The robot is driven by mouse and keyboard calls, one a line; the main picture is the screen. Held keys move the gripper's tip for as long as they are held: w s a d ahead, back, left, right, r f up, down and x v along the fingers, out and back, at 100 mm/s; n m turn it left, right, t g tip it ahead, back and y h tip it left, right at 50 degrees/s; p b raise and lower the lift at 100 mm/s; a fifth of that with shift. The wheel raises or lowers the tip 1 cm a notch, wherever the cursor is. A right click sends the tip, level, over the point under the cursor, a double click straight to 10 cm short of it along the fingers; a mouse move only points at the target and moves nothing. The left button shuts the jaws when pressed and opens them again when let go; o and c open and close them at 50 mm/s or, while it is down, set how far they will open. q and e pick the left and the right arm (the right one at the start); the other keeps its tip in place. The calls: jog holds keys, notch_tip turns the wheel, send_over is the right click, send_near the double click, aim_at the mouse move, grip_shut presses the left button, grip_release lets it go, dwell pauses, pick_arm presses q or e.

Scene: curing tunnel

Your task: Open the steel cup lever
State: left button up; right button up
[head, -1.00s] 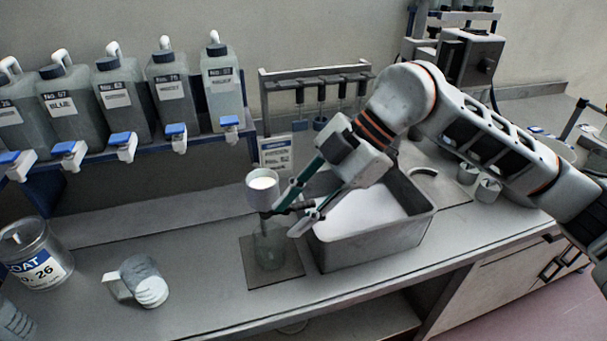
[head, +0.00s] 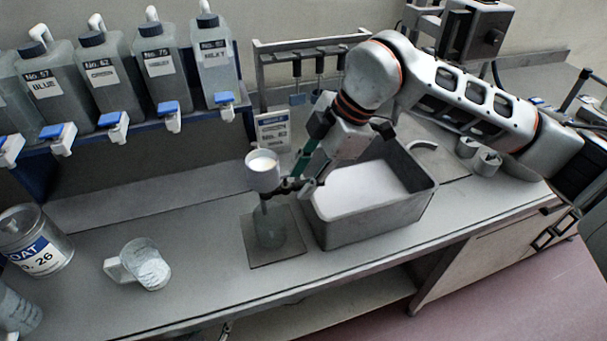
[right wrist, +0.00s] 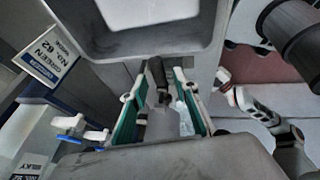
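The steel cup (head: 263,176) stands upright above a glass beaker (head: 270,230) on a square mat, with white contents at its top. A dark lever (head: 282,187) sticks out from below the cup to the right. My right gripper (head: 299,185) is at this lever, left of the grey tray. In the right wrist view, the lever's dark handle (right wrist: 158,76) lies between the two green-sided fingers of my right gripper (right wrist: 160,84), with a gap visible on each side. The fingers are open around it. My left gripper is not in view.
A grey tray (head: 375,229) with white contents stands right of the beaker, under my right arm. A clear mug (head: 148,267) and a labelled jar (head: 38,250) stand at left. Bottles with blue-topped taps (head: 225,105) line the back. The bench between mug and mat is clear.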

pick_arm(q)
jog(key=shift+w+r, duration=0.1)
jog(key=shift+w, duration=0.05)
pick_arm(e)
jog(key=shift+a+f, duration=0.1)
grip_shut()
